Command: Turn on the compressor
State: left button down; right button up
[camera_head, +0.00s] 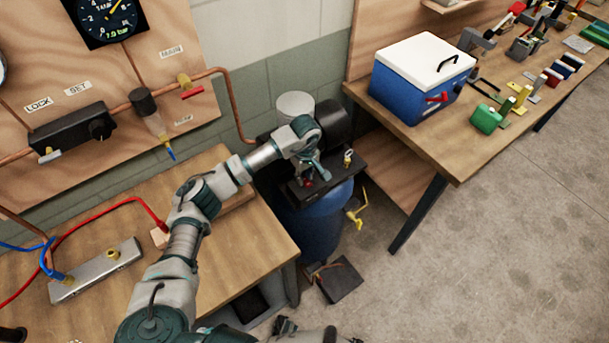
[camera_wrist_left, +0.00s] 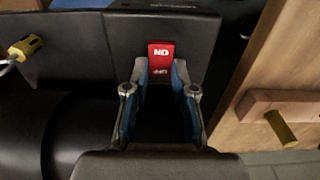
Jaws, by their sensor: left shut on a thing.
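The compressor (camera_head: 314,226) has a blue tank with black parts on top and stands between the two benches. Its red switch (camera_wrist_left: 161,57), with white lettering, sits on a black box in the left wrist view. My left gripper (camera_head: 310,179) reaches down onto the compressor's top. In the left wrist view its two fingertips (camera_wrist_left: 160,70) lie on either side of the lower part of the red switch and are shut on it. The lower end of the switch is partly hidden between the fingers. Part of my right arm shows at the bottom edge of the head view; its jaws cannot be made out.
A yellow valve handle (camera_head: 357,212) sticks out at the tank's right. A dark box (camera_head: 340,281) lies on the floor in front. The left bench (camera_head: 240,240) and the right bench (camera_head: 440,148) flank the compressor. Open floor lies to the right.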

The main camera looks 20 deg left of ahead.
pick_arm(q)
jog(key=shift+s+d+r+t+y, duration=0.1)
jog(key=shift+d+t+y, duration=0.1)
jog(key=shift+t+y, duration=0.4)
jog(key=shift+y, duration=0.5)
pick_arm(e)
jog(key=shift+w+a+r, duration=0.1)
jog(key=shift+w+r, duration=0.45)
jog(key=shift+w, duration=0.25)
pick_arm(q)
jog(key=c, duration=1)
grip_release()
jog(key=shift+o, duration=0.2)
jog(key=shift+d, duration=0.1)
pick_arm(e)
jog(key=shift+s+f, duration=0.1)
jog(key=shift+s, duration=0.1)
jog(key=shift+s, duration=0.1)
pick_arm(q)
jog(key=shift+r, duration=0.2)
jog(key=v, duration=1.1)
jog(key=shift+s+r, duration=0.2)
jog(key=shift+s, duration=0.1)
